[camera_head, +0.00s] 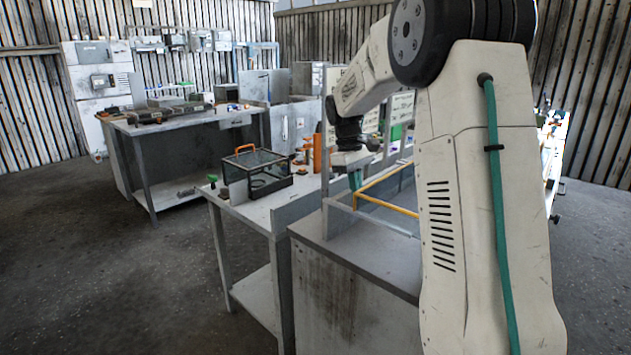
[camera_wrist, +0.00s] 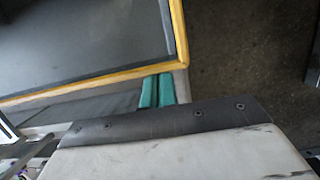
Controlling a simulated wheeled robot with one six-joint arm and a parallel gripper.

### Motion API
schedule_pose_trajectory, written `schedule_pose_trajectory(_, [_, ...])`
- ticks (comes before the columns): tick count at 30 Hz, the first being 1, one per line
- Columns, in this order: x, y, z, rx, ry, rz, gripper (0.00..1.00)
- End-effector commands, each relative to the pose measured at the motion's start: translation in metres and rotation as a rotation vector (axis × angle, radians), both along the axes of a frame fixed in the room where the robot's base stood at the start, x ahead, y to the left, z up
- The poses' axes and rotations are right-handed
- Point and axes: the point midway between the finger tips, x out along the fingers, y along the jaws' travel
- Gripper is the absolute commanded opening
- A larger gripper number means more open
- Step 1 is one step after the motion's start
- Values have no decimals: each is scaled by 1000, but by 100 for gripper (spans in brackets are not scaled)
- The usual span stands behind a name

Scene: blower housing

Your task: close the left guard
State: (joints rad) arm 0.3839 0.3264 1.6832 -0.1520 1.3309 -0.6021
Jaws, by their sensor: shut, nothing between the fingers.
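A guard with a yellow frame (camera_head: 388,207) sits on top of the grey cabinet, partly hidden behind my arm in the head view. The wrist view shows the yellow frame's corner, its long bar (camera_wrist: 85,84) and a dark grey area inside it. My gripper (camera_head: 355,181) points down at the left end of the yellow frame. Its teal fingers are together and empty. In the wrist view the fingertips (camera_wrist: 157,90) are right beside the yellow bar near its corner; I cannot tell whether they touch it. How far the guard stands open is unclear.
The grey cabinet (camera_head: 338,272) carries the guard. To its left a workbench (camera_head: 245,208) holds a dark clear-sided box (camera_head: 257,172) with an orange handle, and orange parts. Another bench (camera_head: 178,120) stands farther back. The floor at the front left is free.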

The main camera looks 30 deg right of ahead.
Motion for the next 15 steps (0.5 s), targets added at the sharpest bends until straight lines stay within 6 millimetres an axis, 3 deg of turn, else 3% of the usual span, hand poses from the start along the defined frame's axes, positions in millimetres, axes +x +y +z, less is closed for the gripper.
schedule_pose_trajectory(1, [-18, -7, 1, -1, 0, -6, 0])
schedule_pose_trajectory(6, [-67, -20, 1, -1, -1, -6, 0])
schedule_pose_trajectory(15, [-128, -36, 0, -1, 1, -3, 0])
